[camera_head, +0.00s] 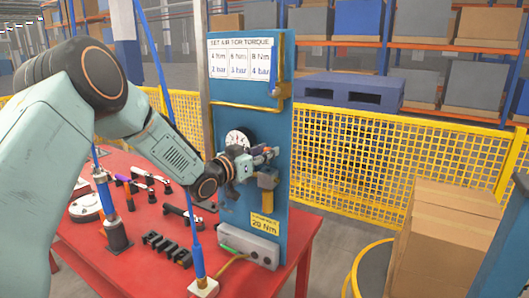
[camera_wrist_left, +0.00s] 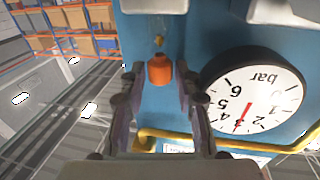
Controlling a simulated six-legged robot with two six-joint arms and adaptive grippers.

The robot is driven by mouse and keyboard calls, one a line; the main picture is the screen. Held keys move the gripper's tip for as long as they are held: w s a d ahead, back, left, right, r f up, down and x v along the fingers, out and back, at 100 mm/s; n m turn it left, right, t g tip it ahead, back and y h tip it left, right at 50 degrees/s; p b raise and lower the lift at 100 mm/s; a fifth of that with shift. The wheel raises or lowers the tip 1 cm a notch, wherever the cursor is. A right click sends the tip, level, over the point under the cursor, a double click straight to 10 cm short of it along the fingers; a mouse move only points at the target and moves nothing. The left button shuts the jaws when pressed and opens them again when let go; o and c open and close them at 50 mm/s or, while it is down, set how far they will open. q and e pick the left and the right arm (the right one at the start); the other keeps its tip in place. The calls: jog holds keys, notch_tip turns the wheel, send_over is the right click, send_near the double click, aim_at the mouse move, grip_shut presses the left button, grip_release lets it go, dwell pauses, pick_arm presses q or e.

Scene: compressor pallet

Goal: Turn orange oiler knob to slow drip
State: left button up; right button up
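The orange oiler knob (camera_wrist_left: 159,69) shows in the left wrist view, below a small yellowish fitting on the blue panel (camera_wrist_left: 215,35). My left gripper (camera_wrist_left: 160,75) is open, with one finger on each side of the knob and a narrow gap seeming to show on both sides. In the head view my left gripper (camera_head: 262,156) is at the blue panel (camera_head: 307,75), just right of the white gauge (camera_head: 237,138). I cannot make out the knob there. The gauge also shows in the left wrist view (camera_wrist_left: 262,92), its red needle near 3. My right gripper is in neither view.
A yellow pipe (camera_head: 245,106) crosses the panel above the gauge. A red table (camera_head: 130,255) at left carries tools and a grey box (camera_head: 248,243). A blue hose (camera_head: 197,250) hangs in front. Cardboard boxes (camera_head: 445,235) stand at right, before a yellow mesh fence (camera_head: 400,150).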

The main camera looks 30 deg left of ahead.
pick_arm(q)
jog(key=shift+n+y, duration=0.4)
jog(key=shift+y, duration=0.2)
